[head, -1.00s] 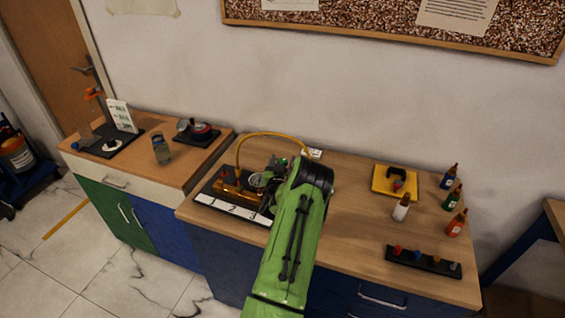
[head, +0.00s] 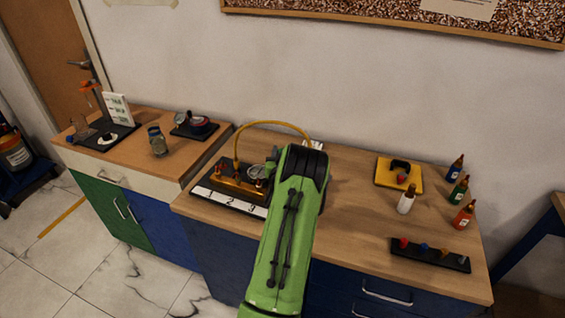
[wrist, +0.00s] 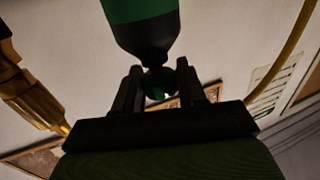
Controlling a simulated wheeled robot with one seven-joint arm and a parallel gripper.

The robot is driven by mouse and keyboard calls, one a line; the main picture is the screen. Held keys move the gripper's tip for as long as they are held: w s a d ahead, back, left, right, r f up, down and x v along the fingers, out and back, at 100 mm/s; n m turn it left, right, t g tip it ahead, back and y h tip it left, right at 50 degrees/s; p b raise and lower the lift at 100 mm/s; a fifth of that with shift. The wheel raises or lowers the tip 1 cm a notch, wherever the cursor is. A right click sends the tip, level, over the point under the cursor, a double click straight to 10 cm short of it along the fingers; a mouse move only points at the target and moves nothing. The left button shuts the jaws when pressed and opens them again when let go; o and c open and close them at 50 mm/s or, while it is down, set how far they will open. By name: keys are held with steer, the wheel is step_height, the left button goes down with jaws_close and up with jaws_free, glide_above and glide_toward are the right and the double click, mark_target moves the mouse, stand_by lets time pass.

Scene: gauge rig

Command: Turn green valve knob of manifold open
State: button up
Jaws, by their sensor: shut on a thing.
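The brass manifold (head: 238,184) with a round gauge (head: 257,171) sits on a dark base behind a white strip with numbers on the right bench. Its brass fitting also shows at the left of the wrist view (wrist: 30,95). My gripper (wrist: 158,84) has its two dark fingers on either side of a small round green knob (wrist: 161,80) and is shut on it. In the head view my green arm covers the gripper, the knob and the manifold's right end. How far the knob is turned cannot be told.
A yellow hose (head: 272,123) arches from the manifold behind my arm. At the right stand a yellow tray (head: 383,178), several bottles (head: 459,190) and a dark rack (head: 428,254). The bench between my arm and these is clear.

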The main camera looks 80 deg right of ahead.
steer(key=f+t+b, duration=0.1)
steer(key=b, duration=0.3)
steer(key=shift+n, duration=0.4)
steer(key=shift+t+b, duration=0.4)
steer(key=shift+b, duration=0.75)
steer(key=n+t+y+b, duration=0.1)
steer(key=n+t+b, duration=0.1)
steer(key=b, duration=0.4)
steer(key=shift+r, duration=0.15)
steer(key=n+t+y+b, duration=0.1)
steer(key=t+b, duration=0.1)
steer(key=b, duration=0.1)
steer(key=shift+r+y+b, duration=0.1)
steer(key=shift+y+b, duration=0.2)
steer(key=shift+b, duration=0.05)
steer(key=shift+r+n+t+y+b, duration=0.15)
steer(key=shift+n+t+y+b, duration=0.25)
steer(key=shift+n+t+b, duration=0.35)
steer(key=o, duration=0.9)
steer(key=shift+o, duration=0.2)
steer(key=shift+s+a+r, duration=0.1)
steer(key=shift+a, duration=0.05)
